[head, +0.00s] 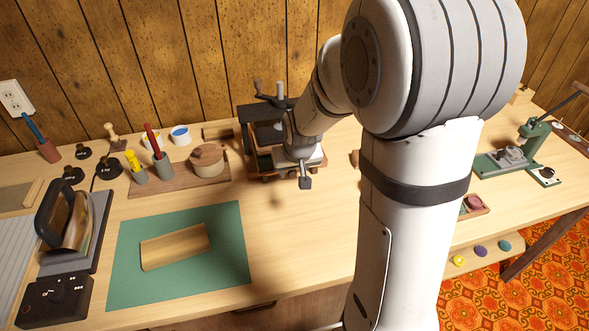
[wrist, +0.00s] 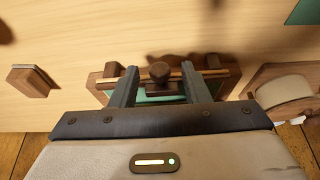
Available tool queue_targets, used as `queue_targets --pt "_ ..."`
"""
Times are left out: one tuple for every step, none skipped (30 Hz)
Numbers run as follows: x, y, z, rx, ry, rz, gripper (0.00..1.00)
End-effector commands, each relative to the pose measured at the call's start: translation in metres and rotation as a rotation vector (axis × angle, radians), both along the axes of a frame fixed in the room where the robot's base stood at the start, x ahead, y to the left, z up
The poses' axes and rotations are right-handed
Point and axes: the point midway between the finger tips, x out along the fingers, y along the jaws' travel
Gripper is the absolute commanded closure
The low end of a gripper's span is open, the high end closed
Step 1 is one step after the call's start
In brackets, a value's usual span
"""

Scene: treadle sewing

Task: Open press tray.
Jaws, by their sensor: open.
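The press (head: 262,122) stands at the back middle of the bench, dark on top with wooden parts below. Its tray (wrist: 92,84) shows in the wrist view as a brown wooden frame with a green surface inside. A round dark wooden knob (wrist: 160,72) is at the tray's front edge. My gripper (wrist: 160,78) is open, with one finger on each side of the knob; contact is not clear. In the head view my gripper (head: 305,180) is at the press's front right, and my arm hides part of the press. How far the tray is out cannot be told.
A lidded wooden pot (head: 208,160) stands left of the press. A small wooden block (wrist: 30,80) is on the other side. A green mat (head: 125,275) with a wooden piece (head: 175,247) lies in front left. The bench before the press is clear.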

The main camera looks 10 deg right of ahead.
Motion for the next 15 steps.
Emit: queue_targets --pt "0.0000 -0.0001 0.0002 0.000 0.000 0.000 0.58" --pt "0.0000 -0.0002 0.0002 0.000 0.000 0.000 0.58" --pt "0.0000 -0.0002 0.0003 0.000 0.000 0.000 0.58" --pt "-0.0001 -0.0002 0.0003 0.000 0.000 0.000 0.60" --pt "-0.0001 -0.0003 0.0003 0.000 0.000 0.000 0.63" --pt "-0.0001 -0.0003 0.0003 0.000 0.000 -0.001 0.66" --pt "-0.0002 -0.0003 0.0004 0.000 0.000 -0.001 0.69" --pt "-0.0002 -0.0004 0.0003 0.000 0.000 -0.001 0.71" --pt "-0.0002 -0.0004 0.0003 0.000 0.000 -0.001 0.74" --pt "-0.0002 -0.0004 0.0003 0.000 0.000 -0.001 0.77" --pt "-0.0002 -0.0004 0.0003 0.000 0.000 -0.001 0.79" --pt "-0.0002 -0.0005 0.0003 0.000 0.000 -0.001 0.82" --pt "-0.0002 -0.0005 0.0003 0.000 0.000 -0.001 0.85" --pt "-0.0002 -0.0005 0.0003 0.000 0.000 -0.001 0.87" --pt "-0.0002 -0.0005 0.0003 0.000 0.000 -0.001 0.91"
